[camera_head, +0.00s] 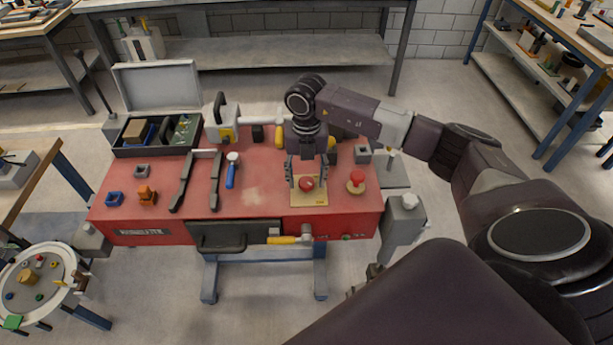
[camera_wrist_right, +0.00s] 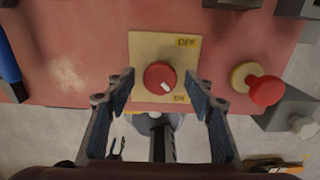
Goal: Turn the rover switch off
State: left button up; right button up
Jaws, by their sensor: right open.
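The rover switch is a round red knob (camera_head: 306,184) on a tan plate (camera_head: 309,198) at the front right of the red bench top. In the right wrist view the knob (camera_wrist_right: 160,77) has a white mark at its lower right, towards the "ON" label; "OFF" is at the plate's upper right. My right gripper (camera_head: 306,182) points down over the plate. Its fingers (camera_wrist_right: 163,85) are open, one on each side of the knob, with gaps between. Whether the fingertips reach knob height I cannot tell. My left gripper does not show.
A red mushroom button (camera_head: 356,179) on a tan base stands just right of the plate. A blue-handled tool (camera_head: 231,172) and dark bars (camera_head: 184,180) lie to the left. A drawer (camera_head: 233,236) is in the bench front. A grey box (camera_head: 405,215) sits at the right edge.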

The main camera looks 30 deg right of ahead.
jog(key=c, duration=1.2)
jog(key=shift+o, duration=0.2)
